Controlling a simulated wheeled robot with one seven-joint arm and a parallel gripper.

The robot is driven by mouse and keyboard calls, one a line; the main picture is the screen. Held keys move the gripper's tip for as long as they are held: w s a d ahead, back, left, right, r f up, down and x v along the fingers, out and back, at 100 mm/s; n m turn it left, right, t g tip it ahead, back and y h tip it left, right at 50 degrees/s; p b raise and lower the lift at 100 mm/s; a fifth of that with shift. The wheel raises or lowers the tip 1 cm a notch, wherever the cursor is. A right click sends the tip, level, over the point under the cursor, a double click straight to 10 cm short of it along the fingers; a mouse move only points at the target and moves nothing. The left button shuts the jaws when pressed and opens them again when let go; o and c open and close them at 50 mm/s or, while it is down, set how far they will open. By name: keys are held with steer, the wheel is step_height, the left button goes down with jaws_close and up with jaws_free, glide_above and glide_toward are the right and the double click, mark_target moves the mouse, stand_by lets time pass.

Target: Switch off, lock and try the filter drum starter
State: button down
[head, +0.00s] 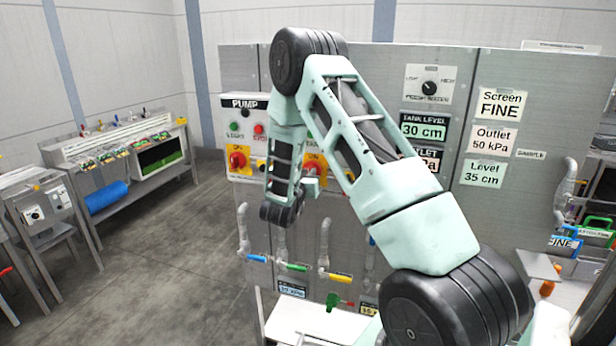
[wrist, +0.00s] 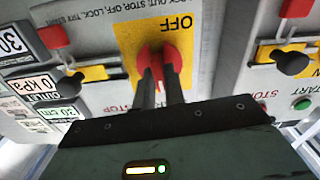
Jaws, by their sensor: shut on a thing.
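In the wrist view, which is upside down, my gripper (wrist: 158,85) is shut on a red rotary handle (wrist: 172,58). The handle is on a yellow plate (wrist: 130,42) marked OFF. The jaws cover part of the handle, so its exact angle is hard to tell. Beside it, a red padlock-like block (wrist: 54,38) hangs by a metal loop near a black knob (wrist: 75,86). Lockout wording is printed on the grey box (wrist: 85,14). In the head view, my arm hides most of this starter, including its name; an orange-yellow plate (head: 313,160) shows.
The PUMP starter (head: 247,104), with its own red handle (head: 237,160), is directly left in the head view. Pipes with coloured valve handles (head: 297,267) run below. Setting cards (head: 501,103) are on the panel to the right. The floor (head: 170,250) at left is clear.

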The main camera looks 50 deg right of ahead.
steer(key=shift+w+a+f+n+p, duration=0.15)
steer(key=shift+n+p, duration=0.25)
steer(key=shift+n, duration=3.8)
steer(key=shift+w+f+n+p, duration=0.1)
steer(key=shift+n+p, duration=0.25)
steer(key=shift+n, duration=3.85)
steer(key=c, duration=1.5)
jaws_free()
steer(key=b+v, duration=0.6)
steer(key=v, duration=1.1)
steer(key=shift+s+a, duration=0.2)
